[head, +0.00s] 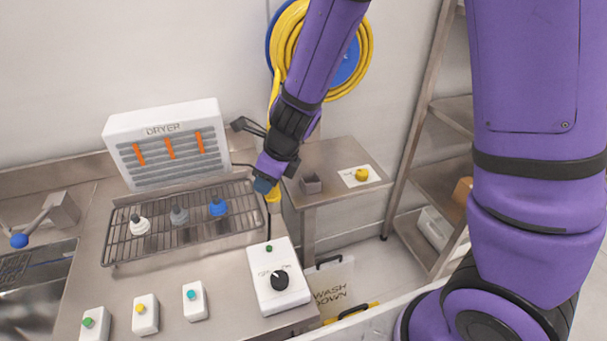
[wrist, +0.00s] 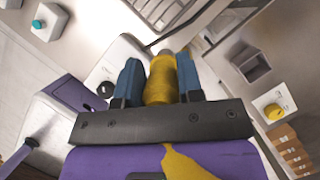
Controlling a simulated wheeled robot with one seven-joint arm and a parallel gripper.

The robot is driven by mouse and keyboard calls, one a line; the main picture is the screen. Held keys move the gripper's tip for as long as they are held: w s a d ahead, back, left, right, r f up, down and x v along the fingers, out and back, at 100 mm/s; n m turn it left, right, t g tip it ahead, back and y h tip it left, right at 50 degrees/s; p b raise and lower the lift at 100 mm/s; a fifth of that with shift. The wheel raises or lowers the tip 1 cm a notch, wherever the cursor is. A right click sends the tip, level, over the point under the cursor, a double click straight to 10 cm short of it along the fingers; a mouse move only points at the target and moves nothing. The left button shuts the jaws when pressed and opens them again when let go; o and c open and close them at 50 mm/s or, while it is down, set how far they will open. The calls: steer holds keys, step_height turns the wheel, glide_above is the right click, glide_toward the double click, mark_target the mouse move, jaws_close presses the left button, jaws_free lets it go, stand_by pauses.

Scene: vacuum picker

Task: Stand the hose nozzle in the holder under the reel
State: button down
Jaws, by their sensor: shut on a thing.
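The hose nozzle is a yellow ribbed piece, held between my gripper's two blue fingers; it shows in the wrist view (wrist: 160,80) and partly below the fingers in the head view (head: 274,196). My gripper (head: 266,186) is shut on it, in the air near the right edge of the steel counter. It also shows in the wrist view (wrist: 160,72). The holder is a small grey open-topped box (head: 311,184) on the side table, right of my gripper; it also shows in the wrist view (wrist: 250,64). The yellow hose reel (head: 290,40) hangs on the wall, partly behind my arm.
A yellow knob on a white plate (head: 361,175) sits right of the holder. A dryer (head: 165,145) and wire rack (head: 120,245) with several coloured pieces stand left. A white switch box (head: 278,290) with a black dial is in front. The table between holder and plate is clear.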

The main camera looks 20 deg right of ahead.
steer(key=w+d+f, duration=0.5)
steer(key=w+d, duration=0.4)
steer(key=d, duration=0.4)
steer(key=shift+w, duration=0.35)
steer(key=shift+f, duration=0.1)
steer(key=c, duration=0.8)
jaws_free()
steer(key=shift+o, duration=0.2)
steer(key=s+d+r+n, duration=0.2)
steer(key=s+r+n, duration=0.25)
steer(key=r, duration=0.55)
steer(key=s+d+r+n, duration=0.25)
steer(key=s+r, duration=0.25)
steer(key=r, duration=0.5)
steer(key=s+d+r+n+t+h, duration=0.1)
steer(key=s+r+n+h, duration=0.1)
steer(key=s+r+n, duration=0.3)
steer(key=s+d+r+n+t+h, duration=0.1)
steer(key=s+r+n, duration=0.4)
steer(key=s+n, duration=0.8)
steer(key=shift+s+d+r+h, duration=0.15)
steer(key=shift+s+d+h, duration=0.2)
steer(key=shift+s, duration=0.55)
